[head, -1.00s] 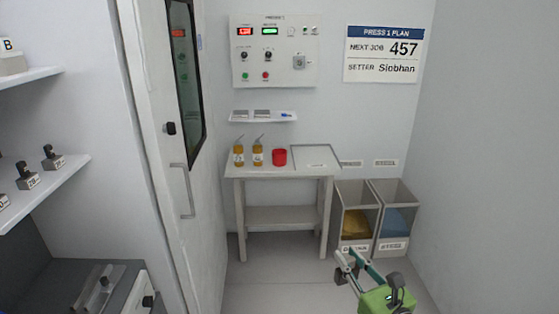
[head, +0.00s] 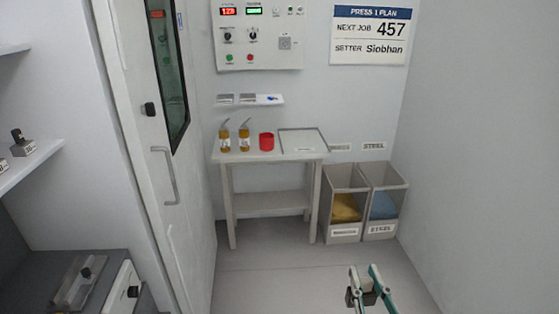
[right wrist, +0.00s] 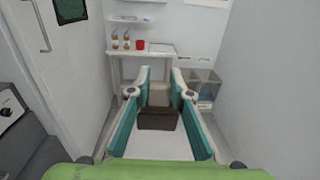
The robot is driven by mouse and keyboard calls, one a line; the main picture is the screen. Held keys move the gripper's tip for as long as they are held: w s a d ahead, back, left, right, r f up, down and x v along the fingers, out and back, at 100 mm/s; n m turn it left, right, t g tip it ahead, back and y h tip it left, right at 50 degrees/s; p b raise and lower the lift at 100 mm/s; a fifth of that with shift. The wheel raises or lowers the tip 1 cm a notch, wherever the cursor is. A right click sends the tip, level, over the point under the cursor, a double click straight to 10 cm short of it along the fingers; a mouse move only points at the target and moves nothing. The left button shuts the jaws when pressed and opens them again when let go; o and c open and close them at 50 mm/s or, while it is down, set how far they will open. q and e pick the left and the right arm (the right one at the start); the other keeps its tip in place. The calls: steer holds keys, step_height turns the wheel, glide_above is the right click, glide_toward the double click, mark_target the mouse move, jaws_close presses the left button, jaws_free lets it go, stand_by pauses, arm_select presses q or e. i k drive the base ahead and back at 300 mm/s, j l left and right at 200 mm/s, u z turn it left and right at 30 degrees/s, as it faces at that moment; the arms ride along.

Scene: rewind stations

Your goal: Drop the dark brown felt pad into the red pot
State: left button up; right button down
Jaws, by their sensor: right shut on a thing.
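The red pot (head: 266,141) stands upright on the small white table against the back wall, right of two amber bottles. It also shows small in the right wrist view (right wrist: 140,45). My right gripper (head: 365,274) is low in the head view, well in front of the table and away from the pot. In the right wrist view its teal and white fingers (right wrist: 160,88) are closed on the dark brown felt pad (right wrist: 158,119), which sits between them. In the head view only a dark bit of the pad shows between the fingers. My left gripper is not in view.
The table (head: 268,204) has a framed tray area (head: 303,142) right of the pot. Two amber bottles (head: 244,138) stand left. Two open bins (head: 345,233) stand right of the table. A cabinet door with a handle (head: 167,175) is at left. The floor between is clear.

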mark_target(267, 148)
steer(key=i+l+u, duration=0.1)
steer(key=i, duration=0.45)
steer(key=i+l+u, duration=0.1)
steer(key=i, duration=0.45)
steer(key=i+l+u, duration=0.1)
steer(key=i, duration=0.45)
steer(key=i+l+u, duration=0.1)
steer(key=i+l, duration=0.2)
steer(key=i, duration=0.2)
steer(key=i+l+u, duration=0.1)
steer(key=i+l, duration=0.15)
steer(key=i, duration=0.3)
steer(key=i+l+u, duration=0.1)
steer(key=i+l, duration=0.2)
steer(key=i, duration=0.2)
